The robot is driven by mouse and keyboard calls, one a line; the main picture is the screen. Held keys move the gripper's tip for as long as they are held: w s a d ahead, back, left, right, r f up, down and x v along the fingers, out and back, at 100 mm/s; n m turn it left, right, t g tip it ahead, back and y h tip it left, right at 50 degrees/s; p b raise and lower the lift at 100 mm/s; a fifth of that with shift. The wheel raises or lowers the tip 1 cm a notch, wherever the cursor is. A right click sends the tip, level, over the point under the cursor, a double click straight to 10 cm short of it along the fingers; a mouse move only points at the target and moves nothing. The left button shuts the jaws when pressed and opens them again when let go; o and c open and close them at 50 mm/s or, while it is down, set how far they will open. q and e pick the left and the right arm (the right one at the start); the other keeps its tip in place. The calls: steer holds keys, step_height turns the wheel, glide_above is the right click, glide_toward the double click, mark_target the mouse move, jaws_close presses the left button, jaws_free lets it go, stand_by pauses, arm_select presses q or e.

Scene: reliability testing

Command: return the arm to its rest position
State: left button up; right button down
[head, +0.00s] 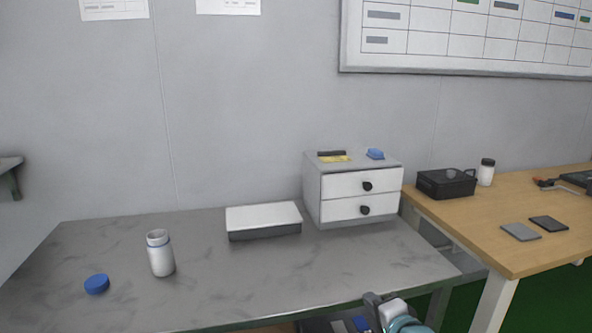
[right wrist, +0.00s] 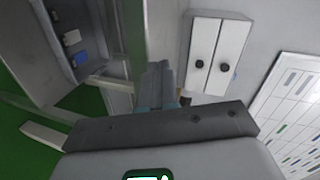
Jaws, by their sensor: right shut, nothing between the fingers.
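My right gripper (head: 374,300) shows at the bottom edge of the head view, low in front of the grey table's front edge. Its fingers also show in the right wrist view (right wrist: 158,84), shut with nothing between them. It is apart from the objects on the table. My left gripper is not in view.
The grey table (head: 350,262) holds an open white bottle (head: 161,255), a blue cap (head: 97,284), a white-topped box (head: 264,218) and a two-drawer cabinet (head: 355,190), drawers closed. A wooden table (head: 480,213) with a black bin (head: 446,184) stands to the right.

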steer(key=s+a+f+n+g, duration=0.1)
steer(key=s+f+n+g, duration=0.1)
steer(key=s+f, duration=0.45)
steer(key=s+a+f+n+g, duration=0.1)
steer(key=s+f+n+g, duration=0.15)
steer(key=f, duration=0.65)
steer(key=s+a+f+n+g, duration=0.1)
steer(key=s+f+g, duration=0.2)
steer(key=s+f, duration=0.35)
steer(key=s+a+f+n+g, duration=0.1)
steer(key=s+f+n+g, duration=0.2)
steer(key=s+f, duration=0.45)
steer(key=s+a+f+n+g, duration=0.1)
steer(key=s+f+n+g, duration=0.25)
steer(key=s, duration=0.75)
step_height(320, 180, up, 22)
steer(key=m+p, duration=0.1)
steer(key=p, duration=2)
steer(key=shift+w+f, duration=0.2)
steer(key=shift+w, duration=0.05)
